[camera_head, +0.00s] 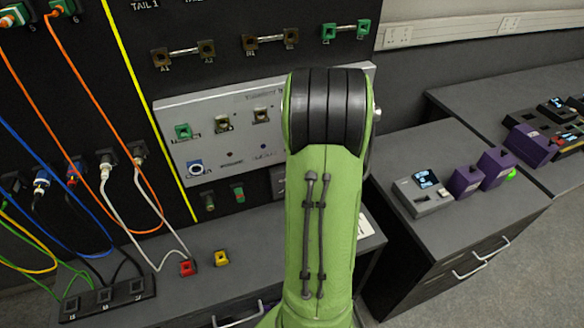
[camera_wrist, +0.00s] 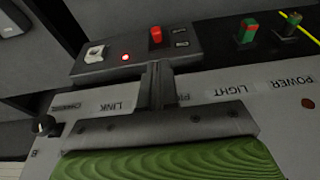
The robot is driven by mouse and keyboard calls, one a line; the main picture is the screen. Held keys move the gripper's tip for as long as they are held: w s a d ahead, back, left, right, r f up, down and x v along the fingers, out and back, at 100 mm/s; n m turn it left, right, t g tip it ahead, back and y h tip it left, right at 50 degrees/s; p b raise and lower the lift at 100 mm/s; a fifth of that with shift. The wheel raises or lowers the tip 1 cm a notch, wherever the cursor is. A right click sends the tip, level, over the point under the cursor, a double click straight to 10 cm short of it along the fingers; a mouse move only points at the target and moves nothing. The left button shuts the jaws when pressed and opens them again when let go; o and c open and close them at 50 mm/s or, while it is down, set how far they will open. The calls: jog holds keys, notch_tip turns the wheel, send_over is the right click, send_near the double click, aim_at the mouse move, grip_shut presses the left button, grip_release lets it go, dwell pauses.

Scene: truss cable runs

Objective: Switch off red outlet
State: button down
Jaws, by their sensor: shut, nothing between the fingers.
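In the wrist view a dark box (camera_wrist: 115,62) carries a white switch (camera_wrist: 95,53), a lit red lamp (camera_wrist: 125,57) and a red round part (camera_wrist: 155,34). I cannot tell for certain which of these belongs to the red outlet, nor the switch's position. My gripper (camera_wrist: 158,68) is shut and empty. Its tips appear just in front of the box's near edge, below the red part; I cannot tell whether they touch. In the head view my green arm hides the gripper and most of the box.
A light panel (camera_wrist: 210,90) labelled LINK, LIGHT and POWER lies close to my gripper. A green-and-red switch (camera_wrist: 246,30) is to the right. In the head view, red (camera_head: 187,268) and yellow (camera_head: 221,258) connectors lie on the bench, with loose cables left.

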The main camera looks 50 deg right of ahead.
jog(key=b+x, duration=0.1)
jog(key=x, duration=0.9)
